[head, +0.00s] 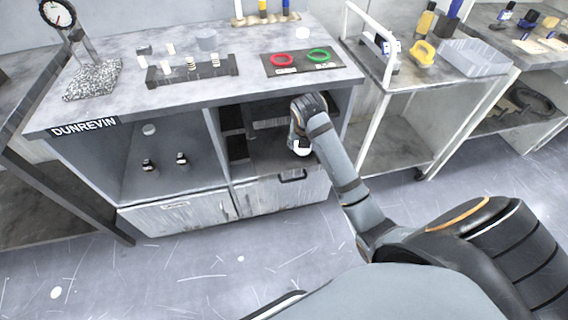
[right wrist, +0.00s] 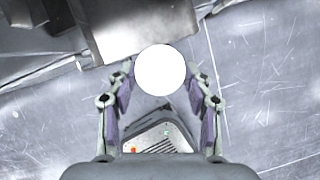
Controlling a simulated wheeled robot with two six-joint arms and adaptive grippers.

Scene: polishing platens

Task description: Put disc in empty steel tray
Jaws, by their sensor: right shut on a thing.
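My right gripper (head: 301,146) is in front of the bench's right-hand lower opening. It is shut on a round white disc (right wrist: 160,70). In the right wrist view the disc sits between the two fingertips, its flat face towards the camera. In the head view the disc (head: 303,149) shows only as a small white patch below the wrist. My left gripper is not in view.
The bench top (head: 215,100) holds a dark rack (head: 192,76), a dial gauge stand (head: 92,80) and a mat (head: 301,62) with red and green rings. A drawer (head: 285,190) is below my gripper. A yellow object (head: 424,52) stands left of the tray. A white rail (head: 385,50) edges the cart.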

